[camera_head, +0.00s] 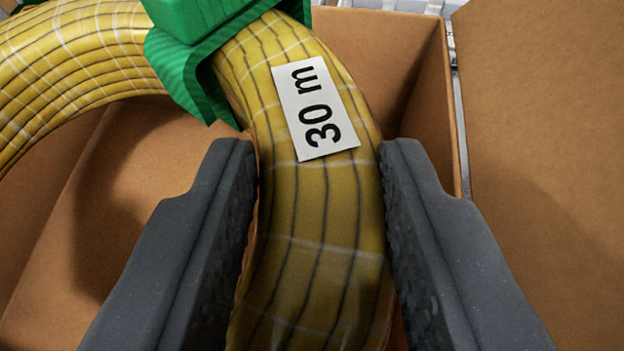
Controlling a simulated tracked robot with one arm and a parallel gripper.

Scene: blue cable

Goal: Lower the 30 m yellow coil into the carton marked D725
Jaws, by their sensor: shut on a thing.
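The yellow coil (320,215) fills the middle of the view, with a white label (316,108) reading "30 m". A green strap or clip (190,75) wraps it at the upper left. My gripper (318,165) is shut on the coil's near side, one dark finger on each side of it. An open brown carton (425,95) lies beneath and around the coil. The coil is over the carton's opening, and I cannot tell whether it touches the bottom. No D725 marking shows on the visible parts of the carton.
A brown cardboard flap or panel (545,130) stands at the right, next to the carton's wall. A narrow strip of grey background shows between them and along the top edge. The carton's left interior (105,200) is bare and partly shadowed.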

